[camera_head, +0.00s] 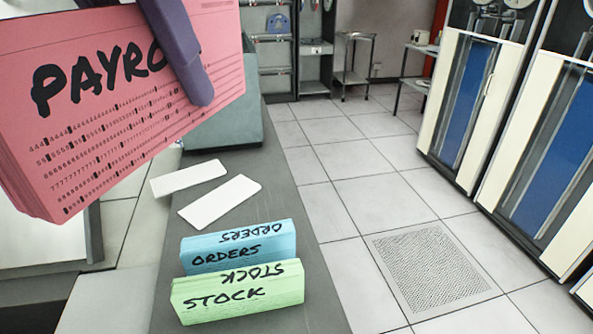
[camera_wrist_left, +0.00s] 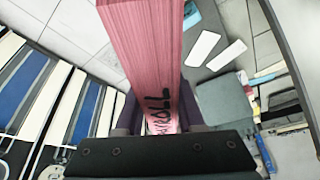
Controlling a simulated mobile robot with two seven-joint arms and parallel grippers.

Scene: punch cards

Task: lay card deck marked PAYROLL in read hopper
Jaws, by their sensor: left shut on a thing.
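The pink PAYROLL card deck (camera_head: 125,110) is large and close at the upper left of the head view, tilted and held above the counter. It also shows in the left wrist view as a long pink block (camera_wrist_left: 143,50). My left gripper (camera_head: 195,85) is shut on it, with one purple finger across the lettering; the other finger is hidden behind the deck. In the wrist view, the fingers (camera_wrist_left: 159,112) are on either side of the deck. I cannot clearly identify the read hopper; a grey-green housing (camera_head: 228,132) stands behind the deck, partly hidden. My right gripper is not in view.
A blue ORDERS deck (camera_head: 240,252) and a green STOCK deck (camera_head: 240,292) stand on the dark counter (camera_head: 285,215). Two white flat pieces (camera_head: 188,178) (camera_head: 220,200) lie behind them. Tall cabinets (camera_head: 560,150) stand at right beyond open tiled floor (camera_head: 350,205).

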